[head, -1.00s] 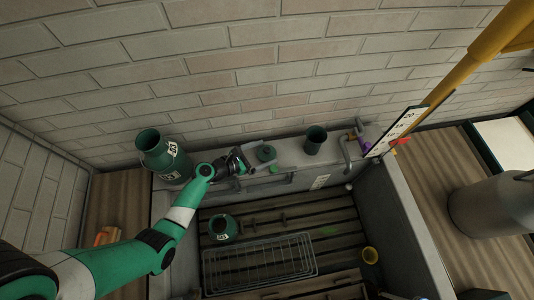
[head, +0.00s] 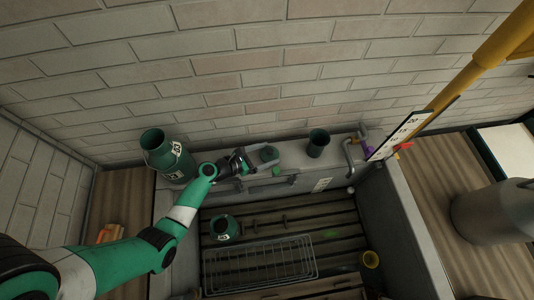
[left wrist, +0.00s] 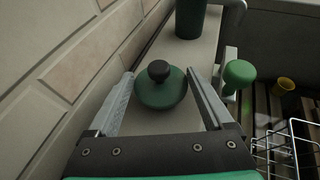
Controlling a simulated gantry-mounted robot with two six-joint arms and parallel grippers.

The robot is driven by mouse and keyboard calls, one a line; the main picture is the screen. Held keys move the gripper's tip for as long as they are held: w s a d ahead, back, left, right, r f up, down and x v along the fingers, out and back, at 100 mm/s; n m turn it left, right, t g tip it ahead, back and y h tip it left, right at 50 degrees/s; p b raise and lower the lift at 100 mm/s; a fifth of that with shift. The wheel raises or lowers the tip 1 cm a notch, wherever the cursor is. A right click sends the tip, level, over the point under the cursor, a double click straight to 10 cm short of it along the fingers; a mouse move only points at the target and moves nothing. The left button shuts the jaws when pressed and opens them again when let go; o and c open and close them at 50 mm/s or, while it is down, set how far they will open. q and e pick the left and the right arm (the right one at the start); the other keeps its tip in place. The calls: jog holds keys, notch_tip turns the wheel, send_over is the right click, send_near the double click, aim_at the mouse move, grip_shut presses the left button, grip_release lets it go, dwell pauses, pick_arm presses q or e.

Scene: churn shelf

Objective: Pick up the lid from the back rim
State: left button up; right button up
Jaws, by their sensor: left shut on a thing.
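The lid is a round dark green disc with a black knob. In the head view the lid (head: 269,154) is on the back rim (head: 294,158), against the brick wall. In the left wrist view the lid (left wrist: 160,95) sits between the two grey fingers of my left gripper (left wrist: 160,76), one on each side. My left gripper (head: 250,160) is shut on the lid, low over the rim. Whether the lid is clear of the rim cannot be told. My right gripper is not in view.
A large green churn (head: 166,155) stands left on the rim and a dark green cup (head: 318,143) right of the lid. A green knob (left wrist: 239,75) is at the rim's front. Below are a small churn (head: 224,229), a wire rack (head: 260,263) and a yellow cup (head: 371,259).

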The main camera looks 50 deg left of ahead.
pick_arm(q)
notch_tip(320, 180, up, 22)
jog(key=r+p, duration=0.1)
jog(key=p, duration=1)
notch_tip(320, 180, up, 4)
jog(key=r+p, duration=0.1)
jog(key=p, duration=0.4)
send_over(266, 156)
jog(key=shift+w+f, duration=0.1)
jog(key=shift+f, duration=0.15)
